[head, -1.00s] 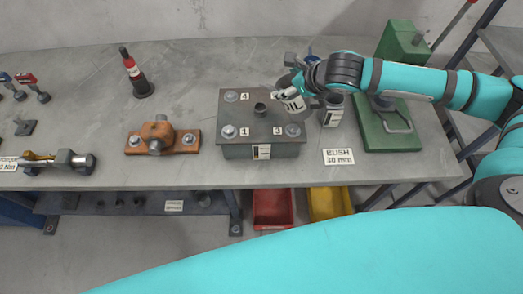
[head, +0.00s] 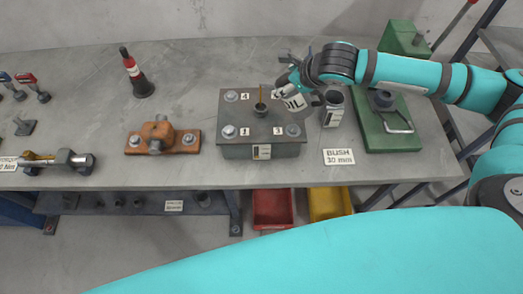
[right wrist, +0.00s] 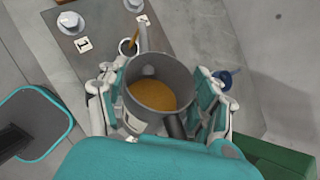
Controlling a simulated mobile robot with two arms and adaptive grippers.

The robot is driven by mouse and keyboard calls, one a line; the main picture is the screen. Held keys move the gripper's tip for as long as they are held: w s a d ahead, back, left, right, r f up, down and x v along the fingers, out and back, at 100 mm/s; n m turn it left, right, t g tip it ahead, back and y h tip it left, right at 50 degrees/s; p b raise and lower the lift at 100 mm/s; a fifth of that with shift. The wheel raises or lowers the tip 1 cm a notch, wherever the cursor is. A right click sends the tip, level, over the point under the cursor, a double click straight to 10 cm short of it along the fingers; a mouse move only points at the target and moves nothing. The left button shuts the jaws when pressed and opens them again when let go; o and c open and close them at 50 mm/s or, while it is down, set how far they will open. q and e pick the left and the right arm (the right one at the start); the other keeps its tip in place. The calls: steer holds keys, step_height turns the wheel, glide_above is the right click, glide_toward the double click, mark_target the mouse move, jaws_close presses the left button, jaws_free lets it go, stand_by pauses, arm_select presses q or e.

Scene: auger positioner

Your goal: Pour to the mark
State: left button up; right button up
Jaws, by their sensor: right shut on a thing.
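My right gripper (head: 300,79) is shut on a grey oil jug (head: 292,99) with a white "OIL" label. The jug is tilted left, above the right side of a grey steel block (head: 233,117). A thin amber stream (head: 261,93) stands over the dark filler neck (head: 260,110) in the block's top. In the right wrist view, the gripper fingers (right wrist: 160,95) flank the jug (right wrist: 180,73). Amber oil (right wrist: 152,94) lies inside it, and its spout points at the neck, where amber shows (right wrist: 127,47). The level in the block and any mark are hidden. My left gripper is not in view.
Numbered bolts sit around the neck. A grey labelled container (head: 333,110) stands right of the block, before a green press (head: 372,132). Red (head: 272,208) and yellow (head: 328,203) bins sit below the bench.

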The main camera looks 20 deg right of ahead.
steer(key=shift+r, duration=0.15)
steer(key=shift+w+a+r, duration=0.1)
stand_by(0.4)
steer(key=shift+r+g+h, duration=0.1)
steer(key=shift+g+h, duration=0.2)
steer(key=shift+w+a+r, duration=0.1)
stand_by(0.4)
stand_by(0.5)
steer(key=shift+r+g+h, duration=0.15)
steer(key=shift+g+h, duration=0.15)
steer(key=shift+a+r, duration=0.1)
stand_by(0.3)
steer(key=shift+w+a+n, duration=0.1)
steer(key=shift+w+n, duration=0.05)
steer(key=shift+n, duration=0.15)
steer(key=shift+r, duration=0.1)
